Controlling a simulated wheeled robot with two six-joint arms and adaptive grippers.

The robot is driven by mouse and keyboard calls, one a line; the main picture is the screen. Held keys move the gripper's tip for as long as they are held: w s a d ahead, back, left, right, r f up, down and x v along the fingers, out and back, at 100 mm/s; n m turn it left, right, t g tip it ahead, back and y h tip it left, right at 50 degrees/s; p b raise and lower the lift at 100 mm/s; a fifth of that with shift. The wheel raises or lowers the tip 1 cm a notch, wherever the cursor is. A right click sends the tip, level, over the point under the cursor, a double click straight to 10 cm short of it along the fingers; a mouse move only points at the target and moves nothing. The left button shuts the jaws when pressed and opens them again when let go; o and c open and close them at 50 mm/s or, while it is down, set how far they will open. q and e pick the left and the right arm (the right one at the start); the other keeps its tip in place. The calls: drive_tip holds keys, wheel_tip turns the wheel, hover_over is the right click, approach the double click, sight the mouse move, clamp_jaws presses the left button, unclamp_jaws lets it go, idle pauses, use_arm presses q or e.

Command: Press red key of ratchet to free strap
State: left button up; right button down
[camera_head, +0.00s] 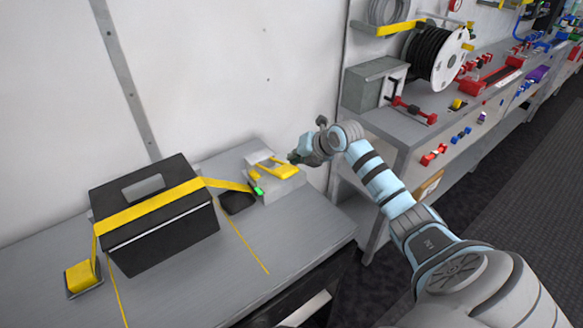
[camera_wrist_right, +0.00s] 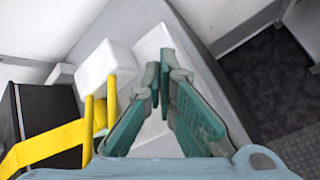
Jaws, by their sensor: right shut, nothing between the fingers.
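A yellow strap (camera_head: 160,204) runs over a black case (camera_head: 165,235) on the grey bench and reaches the ratchet. The ratchet has a yellow handle (camera_head: 283,171) on a pale block; it also shows in the wrist view (camera_wrist_right: 112,100), left of my fingers. A small bright green piece (camera_head: 258,191) sits at the ratchet's strap side. I see no red key on the ratchet. My right gripper (camera_head: 297,157) is shut and empty, just behind and right of the yellow handle, apart from it in the wrist view. My left gripper is out of view.
A yellow strap end piece (camera_head: 82,277) lies left of the case. A small black pad (camera_head: 237,202) lies between case and ratchet. A grey shelf with a cable reel (camera_head: 436,55) and red tools (camera_head: 413,110) stands right. The bench front is mostly clear.

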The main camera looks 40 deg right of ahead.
drive_tip(key=shift+f, duration=0.4)
drive_tip(key=shift+r, duration=0.1)
idle(0.4)
drive_tip(key=shift+r+p, duration=0.55)
drive_tip(key=shift+r, duration=0.3)
wheel_tip(320, 180, up, 5)
drive_tip(key=p, duration=0.4)
drive_tip(key=shift+r, duration=0.1)
idle(0.5)
